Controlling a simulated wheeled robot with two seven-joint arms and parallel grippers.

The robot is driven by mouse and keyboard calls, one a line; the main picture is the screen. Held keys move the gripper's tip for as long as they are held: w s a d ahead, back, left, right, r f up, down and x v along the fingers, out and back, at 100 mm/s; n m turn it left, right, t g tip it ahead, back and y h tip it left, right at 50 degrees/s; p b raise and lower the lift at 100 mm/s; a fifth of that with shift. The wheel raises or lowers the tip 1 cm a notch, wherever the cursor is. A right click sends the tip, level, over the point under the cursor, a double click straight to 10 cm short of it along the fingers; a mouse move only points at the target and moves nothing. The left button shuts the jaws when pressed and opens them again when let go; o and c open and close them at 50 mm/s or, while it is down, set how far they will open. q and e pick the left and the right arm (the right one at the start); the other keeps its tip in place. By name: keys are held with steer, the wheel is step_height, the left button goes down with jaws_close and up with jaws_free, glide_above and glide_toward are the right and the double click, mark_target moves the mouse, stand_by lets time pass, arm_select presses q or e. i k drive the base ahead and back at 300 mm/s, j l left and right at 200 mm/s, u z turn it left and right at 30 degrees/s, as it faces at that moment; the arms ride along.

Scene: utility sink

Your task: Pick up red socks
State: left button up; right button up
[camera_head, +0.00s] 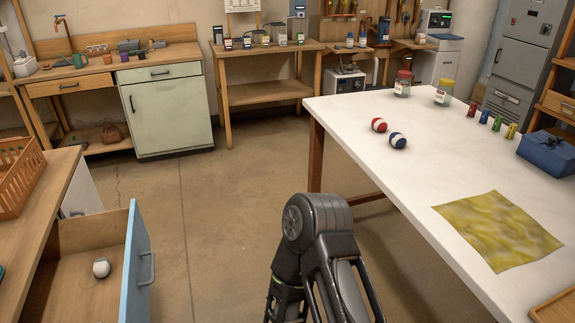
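A rolled pair of red socks with a white band (379,125) lies on the white table (345,108), near its left edge. A similar blue and white rolled pair (398,140) lies just in front of it, to the right. A white rolled bundle (101,267) lies inside the open drawer (82,290) at the lower left. A dark arm part of mine rises at the bottom middle, apart from the table objects. I see no gripper fingertips, and which arm this is I cannot tell.
Two jars with red (402,85) and yellow (444,93) lids, several small coloured items and a blue box (548,150) stand farther back and right on the table. A yellow-green cloth (497,231) lies nearer. Floor between drawer and table is clear.

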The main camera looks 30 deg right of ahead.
mark_target(379, 125)
steer(key=z, duration=1.75)
